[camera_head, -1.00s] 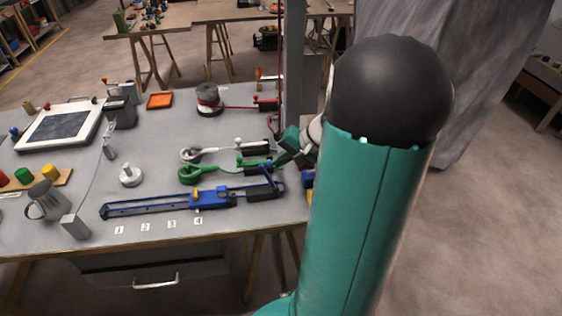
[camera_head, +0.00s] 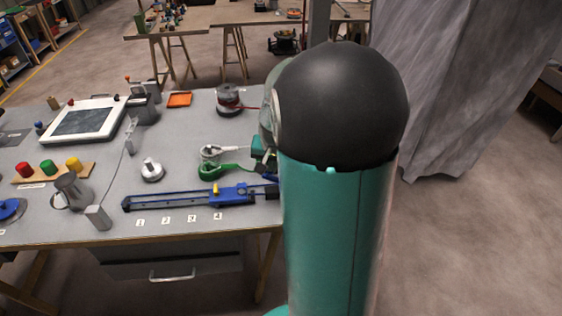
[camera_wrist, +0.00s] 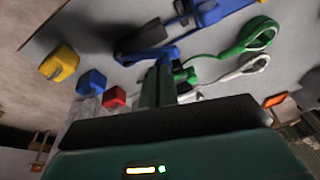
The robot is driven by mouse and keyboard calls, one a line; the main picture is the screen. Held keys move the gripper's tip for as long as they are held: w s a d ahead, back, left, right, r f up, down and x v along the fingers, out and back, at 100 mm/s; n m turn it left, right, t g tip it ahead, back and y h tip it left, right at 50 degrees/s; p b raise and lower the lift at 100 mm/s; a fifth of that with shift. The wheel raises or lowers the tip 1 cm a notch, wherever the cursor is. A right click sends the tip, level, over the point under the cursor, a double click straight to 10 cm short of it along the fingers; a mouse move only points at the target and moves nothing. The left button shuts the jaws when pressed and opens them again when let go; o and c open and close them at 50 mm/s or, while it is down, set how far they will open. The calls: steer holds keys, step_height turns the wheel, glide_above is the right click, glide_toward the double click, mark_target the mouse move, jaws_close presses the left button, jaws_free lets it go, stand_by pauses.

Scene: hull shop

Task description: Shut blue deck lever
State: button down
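The blue deck lever (camera_wrist: 150,54) shows in the wrist view as a blue bar beside a dark clutch body, right at my fingertips. My gripper (camera_wrist: 158,72) has its two green fingers close together, with no clear gap. The fingertips overlap the lever in this view; I cannot tell whether they touch it. In the head view my gripper (camera_head: 263,152) is partly hidden behind my arm. The blue track fitting (camera_head: 232,194) lies along the bench front, and my arm hides its right end and most of the lever.
A green rope loop (camera_wrist: 245,38) and a white rope loop (camera_wrist: 245,68) lie beside the lever. Yellow (camera_wrist: 60,63), blue (camera_wrist: 91,82) and red (camera_wrist: 115,97) blocks are near my fingers. A grey post (camera_head: 318,22) stands behind my arm.

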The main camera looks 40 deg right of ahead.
mark_target(266, 175)
steer(key=shift+w+a+f+g+h, duration=0.7)
steer(key=shift+a+f+h, duration=0.2)
steer(key=shift+a+h, duration=0.1)
steer(key=shift+w+a+f+n+g+h, duration=0.1)
steer(key=shift+w+a+f+g+h, duration=0.1)
steer(key=shift+a+f+h, duration=0.25)
steer(key=shift+w+a+f+n+g+h, duration=0.1)
steer(key=shift+w+a+f+g+h, duration=0.15)
steer(key=shift+f, duration=0.4)
steer(key=shift+w+a+f+n+g+h, duration=0.1)
steer(key=shift+w+a+f+g+h, duration=0.1)
steer(key=shift+a+f+h, duration=0.3)
steer(key=shift+d+f, duration=0.1)
steer(key=shift+d, duration=0.15)
